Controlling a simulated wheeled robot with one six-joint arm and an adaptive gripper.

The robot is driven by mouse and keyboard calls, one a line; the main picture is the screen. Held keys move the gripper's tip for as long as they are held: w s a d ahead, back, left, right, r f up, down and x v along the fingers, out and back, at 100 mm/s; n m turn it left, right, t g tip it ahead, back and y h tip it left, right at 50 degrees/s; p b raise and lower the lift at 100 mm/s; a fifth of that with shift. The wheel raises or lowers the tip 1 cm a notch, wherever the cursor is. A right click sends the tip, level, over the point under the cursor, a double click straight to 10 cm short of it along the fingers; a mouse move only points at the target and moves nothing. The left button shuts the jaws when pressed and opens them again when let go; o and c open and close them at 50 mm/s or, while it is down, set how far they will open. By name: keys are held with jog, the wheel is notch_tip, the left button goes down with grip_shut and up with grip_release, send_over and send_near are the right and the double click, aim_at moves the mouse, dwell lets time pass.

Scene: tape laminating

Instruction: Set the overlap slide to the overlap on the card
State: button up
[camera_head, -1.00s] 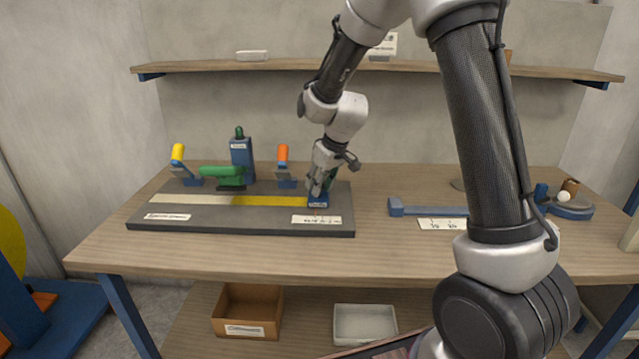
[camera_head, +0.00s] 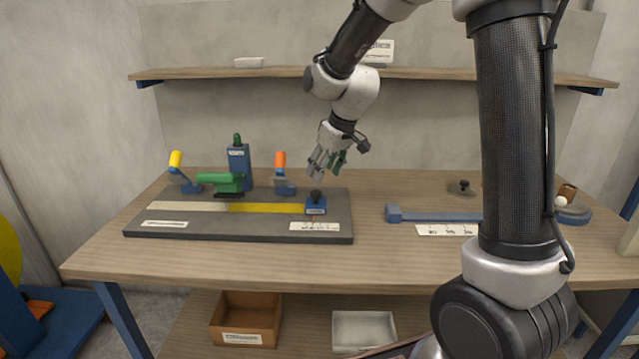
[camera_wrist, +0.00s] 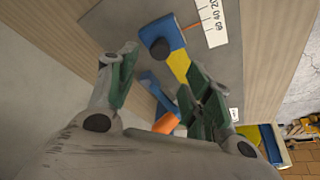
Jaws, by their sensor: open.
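The overlap slide (camera_head: 316,208) is a blue block with a black knob, at the right end of the yellow strip on the dark board. It also shows in the wrist view (camera_wrist: 172,32), where a thin orange line lies between it and the scale. A white printed scale (camera_head: 314,227) lies in front of it; the wrist view shows this scale (camera_wrist: 212,18) with numbers, but I cannot read the setting. My gripper (camera_head: 324,172) is open and empty, above and slightly behind the slide, apart from it. A white card (camera_head: 379,52) stands on the shelf, partly behind my arm; its text is unreadable.
A blue post (camera_head: 239,165) stands behind. A blue bar (camera_head: 435,216) lies at right. The table's front middle is clear.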

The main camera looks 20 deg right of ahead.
jog(key=v, duration=0.3)
jog(key=shift+s+d+r, duration=0.1)
jog(key=shift+s+r, duration=0.05)
jog(key=shift+r, duration=0.2)
jog(key=s+d+r+m, duration=0.1)
jog(key=s+d, duration=0.3)
jog(key=s, duration=0.6)
jog(key=s+d+r+m+h, duration=0.1)
jog(key=s+d, duration=0.3)
jog(key=s, duration=0.6)
jog(key=s+d+r+m+h, duration=0.1)
jog(key=s+d+r+m, duration=0.2)
jog(key=s, duration=0.6)
jog(key=shift+s+d+r, duration=0.3)
jog(key=shift+s+d, duration=0.1)
jog(key=shift+d, duration=0.35)
